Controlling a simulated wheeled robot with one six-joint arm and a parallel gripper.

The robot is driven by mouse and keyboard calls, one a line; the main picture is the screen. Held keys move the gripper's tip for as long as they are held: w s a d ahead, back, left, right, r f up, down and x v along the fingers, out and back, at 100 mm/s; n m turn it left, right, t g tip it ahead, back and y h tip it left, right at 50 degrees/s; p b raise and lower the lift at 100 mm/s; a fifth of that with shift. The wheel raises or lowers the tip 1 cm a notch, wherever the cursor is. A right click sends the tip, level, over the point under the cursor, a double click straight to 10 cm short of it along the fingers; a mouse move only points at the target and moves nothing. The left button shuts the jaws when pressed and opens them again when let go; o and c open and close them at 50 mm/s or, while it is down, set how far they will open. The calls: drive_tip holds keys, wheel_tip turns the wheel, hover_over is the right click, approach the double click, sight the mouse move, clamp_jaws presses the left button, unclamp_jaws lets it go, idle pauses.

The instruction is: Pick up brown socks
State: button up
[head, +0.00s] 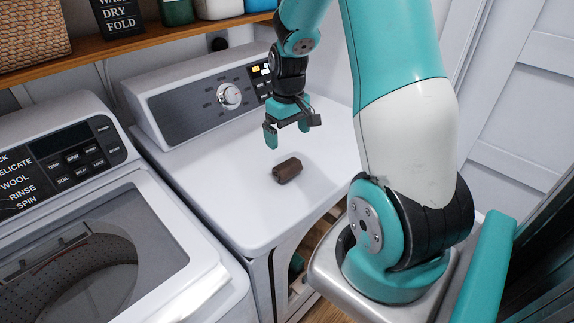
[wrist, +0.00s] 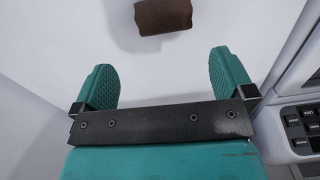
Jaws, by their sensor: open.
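The brown socks (head: 287,170) are a small rolled bundle lying on the white top of the dryer (head: 245,205). In the wrist view the brown socks (wrist: 163,16) show at the top edge, beyond my fingertips and roughly centred between them. My gripper (head: 288,137) is open and empty, pointing down above the dryer top, behind the socks and apart from them. Its two teal fingers also show in the wrist view, where my gripper (wrist: 160,75) has a wide gap between the fingertips.
A washer (head: 95,225) with a clear lid stands at the left. The dryer's control panel (head: 215,95) rises behind my gripper. A wooden shelf (head: 120,45) with a wicker basket (head: 32,35) and bottles runs above. The dryer top around the socks is clear.

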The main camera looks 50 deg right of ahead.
sight(287, 162)
wheel_tip(287, 162, down, 5)
drive_tip(key=shift+f+p, duration=0.1)
drive_tip(key=shift+p, duration=0.25)
drive_tip(key=shift+a+f+p, duration=0.15)
drive_tip(key=shift+f+p, duration=0.35)
drive_tip(key=shift+f, duration=0.85)
drive_tip(key=shift+a+f+p, duration=0.15)
drive_tip(key=shift+f+p, duration=0.3)
drive_tip(key=shift+f, duration=0.9)
drive_tip(key=c, duration=0.8)
drive_tip(key=shift+r, duration=0.1)
